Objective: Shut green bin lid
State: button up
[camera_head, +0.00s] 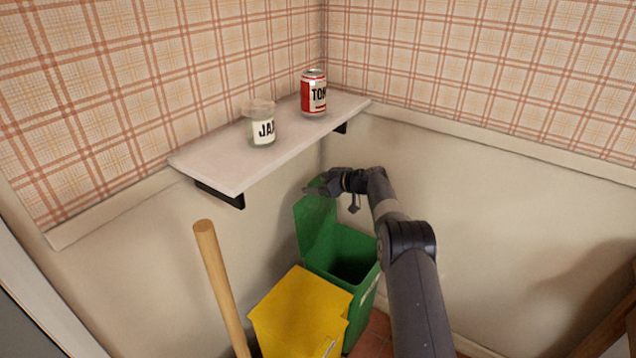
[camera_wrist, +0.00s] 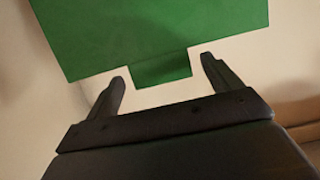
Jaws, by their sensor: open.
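The green bin (camera_head: 368,285) stands in the corner with its dark inside showing. Its green lid (camera_head: 316,226) is raised and stands steeply at the bin's far left side. My gripper (camera_head: 312,190) is at the lid's upper edge in the head view. In the wrist view, the green lid (camera_wrist: 150,30) fills the upper middle, and its tab (camera_wrist: 162,70) sits between the two fingertips of my open gripper (camera_wrist: 163,68). There is a gap on both sides of the tab. I cannot tell whether a finger touches the lid.
A yellow bin (camera_head: 298,310) with its lid down stands in front of the green bin. A wooden pole (camera_head: 218,280) rises at its left. A wall shelf (camera_head: 225,165) above the lid holds a jar (camera_head: 262,128) and a red can (camera_head: 313,95).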

jog(key=shift+w+a+f, duration=0.1)
jog(key=shift+w+a, duration=0.05)
jog(key=shift+a, duration=0.15)
jog(key=shift+c, duration=0.5)
jog(key=c, duration=1.3)
jog(key=shift+d+f+b, duration=0.1)
jog(key=shift+d+b, duration=0.05)
jog(key=shift+b, duration=0.35)
